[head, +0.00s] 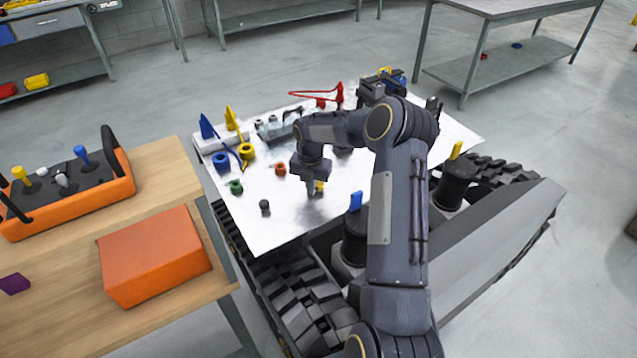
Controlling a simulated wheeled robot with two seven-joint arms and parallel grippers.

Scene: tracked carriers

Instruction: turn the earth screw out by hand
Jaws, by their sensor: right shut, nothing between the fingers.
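My right arm reaches from the bottom over the pale metal deck of a tracked carrier. My right gripper (313,190) points down at the deck, shut and empty. A small yellow piece (320,186) shows right beside its fingertips; I cannot tell whether they touch. On the deck to its left are a green fitting (236,187), a red-orange one (281,169), a dark one (265,207), a blue ring (221,161) and a yellow ring (246,151). I cannot tell which piece is the earth screw; the gripper and arm hide part of the deck. My left gripper is not in view.
A wooden bench at left holds an orange control box (118,190) with levers and an orange block (153,256). Blue (355,202) and yellow (455,150) upright tabs stand on dark posts near my arm. A grey table (495,8) stands behind; floor between is clear.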

